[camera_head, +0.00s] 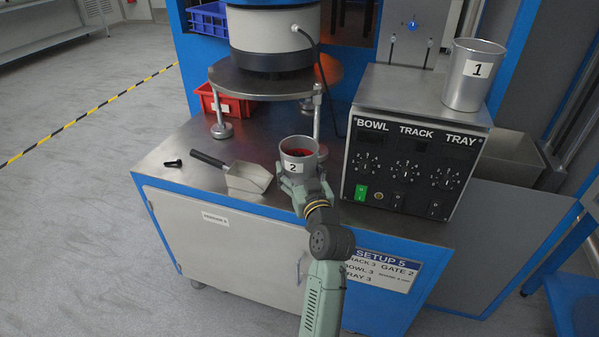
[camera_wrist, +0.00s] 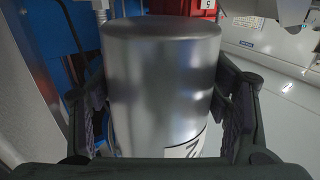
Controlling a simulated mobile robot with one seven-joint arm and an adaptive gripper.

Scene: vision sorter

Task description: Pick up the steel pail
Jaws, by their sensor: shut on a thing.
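A steel pail labelled 2 (camera_head: 297,150) with red contents stands upright on or just above the steel worktop; I cannot tell if it touches. My gripper (camera_head: 304,178) is shut around its near side. In the wrist view the pail (camera_wrist: 160,85) fills the middle, with one finger of my gripper (camera_wrist: 163,112) against each side and part of its label at the lower right. A second steel pail labelled 1 (camera_head: 473,77) stands on top of the control box, at the right.
The control box (camera_head: 414,140) with knobs stands close to the right of the held pail. A metal scoop (camera_head: 245,178) and a small black item (camera_head: 173,163) lie to the left. A round bowl feeder (camera_head: 272,50) on legs stands behind, with a red bin (camera_head: 226,103) under it.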

